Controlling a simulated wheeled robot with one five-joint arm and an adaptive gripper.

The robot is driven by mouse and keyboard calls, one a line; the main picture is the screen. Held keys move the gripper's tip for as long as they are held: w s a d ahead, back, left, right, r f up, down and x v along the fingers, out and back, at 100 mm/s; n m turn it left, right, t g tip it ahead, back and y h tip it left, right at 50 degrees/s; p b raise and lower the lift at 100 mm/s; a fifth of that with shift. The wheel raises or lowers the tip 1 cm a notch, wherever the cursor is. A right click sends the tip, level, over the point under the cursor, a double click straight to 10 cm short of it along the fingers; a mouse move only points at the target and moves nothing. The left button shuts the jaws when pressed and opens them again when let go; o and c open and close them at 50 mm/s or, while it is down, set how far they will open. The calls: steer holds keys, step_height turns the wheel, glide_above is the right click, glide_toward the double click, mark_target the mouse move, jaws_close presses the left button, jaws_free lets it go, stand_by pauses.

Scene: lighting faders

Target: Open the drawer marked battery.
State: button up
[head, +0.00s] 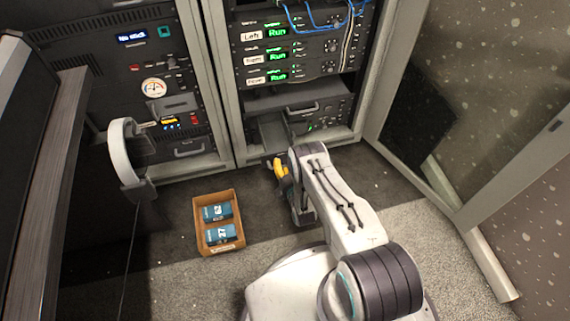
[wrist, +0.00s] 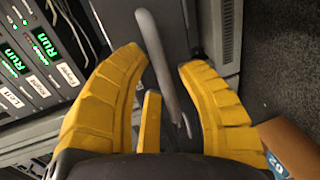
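A grey bar handle (wrist: 155,50) runs between the two yellow fingers of my gripper (wrist: 163,62) in the wrist view. The fingers are spread on either side of it, with gaps showing, so the gripper is open. In the head view my gripper (head: 281,170) is low in front of the right rack, partly hidden by my arm. A grey drawer-like part (head: 270,132) shows at the rack's bottom, just beyond the gripper. I cannot read a battery mark on any drawer, so I cannot tell whether this handle belongs to it.
A cardboard box (head: 199,238) with blue packs stands on the floor left of my gripper. The left rack has a low drawer handle (head: 189,150). An open rack door (head: 446,187) stands at right. A headset (head: 122,160) hangs at left.

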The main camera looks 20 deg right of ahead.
steer(key=shift+o, duration=0.9)
steer(key=shift+s, duration=0.1)
steer(key=v, duration=1.2)
